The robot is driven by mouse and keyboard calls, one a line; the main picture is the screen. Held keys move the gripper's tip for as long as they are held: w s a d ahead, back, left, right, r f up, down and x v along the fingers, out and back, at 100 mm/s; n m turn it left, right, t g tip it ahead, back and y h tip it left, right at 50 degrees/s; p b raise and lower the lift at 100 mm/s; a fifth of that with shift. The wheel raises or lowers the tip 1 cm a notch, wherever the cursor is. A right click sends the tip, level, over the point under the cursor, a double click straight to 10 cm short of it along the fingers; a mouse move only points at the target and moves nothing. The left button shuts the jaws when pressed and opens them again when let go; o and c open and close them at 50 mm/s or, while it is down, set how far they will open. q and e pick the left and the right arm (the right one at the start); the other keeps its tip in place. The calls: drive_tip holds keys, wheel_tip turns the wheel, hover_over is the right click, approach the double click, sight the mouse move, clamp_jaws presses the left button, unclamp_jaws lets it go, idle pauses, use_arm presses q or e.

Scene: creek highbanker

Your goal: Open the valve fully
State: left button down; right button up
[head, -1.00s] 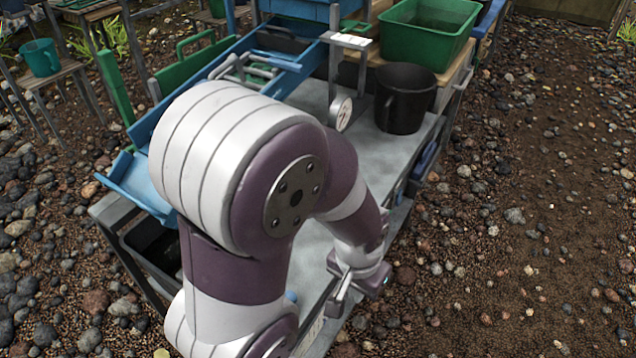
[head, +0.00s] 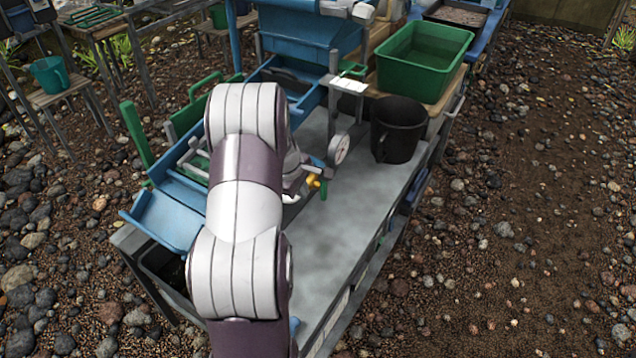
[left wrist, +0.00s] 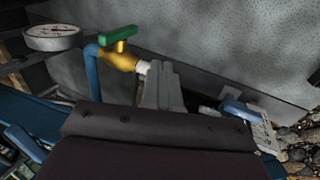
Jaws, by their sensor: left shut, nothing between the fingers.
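The valve has a brass-yellow body (head: 314,182) and a small green handle (head: 323,190). It sits low beside the blue sluice in the head view, just right of my left arm. In the left wrist view the brass body (left wrist: 122,61) joins a blue pipe on its left and a white fitting on its right. The green handle (left wrist: 118,34) is on top. My left gripper (left wrist: 160,70) is shut and empty, close to the right of the white fitting; I cannot tell if they touch. In the head view my arm hides most of the gripper. My right gripper is not in view.
A round gauge (head: 339,149) stands just behind the valve. A black bucket (head: 398,129) and a green tub (head: 424,58) stand farther back. The blue sluice (head: 172,215) runs at left. The grey tabletop (head: 345,235) is bare in front of the valve.

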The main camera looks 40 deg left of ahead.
sight(324, 188)
use_arm(q)
drive_tip(key=b+x, duration=0.2)
drive_tip(key=x, duration=0.8)
drive_tip(key=shift+f, duration=0.15)
drive_tip(key=w, duration=0.4)
drive_tip(key=shift+a+p, duration=0.15)
drive_tip(key=shift+p, duration=0.15)
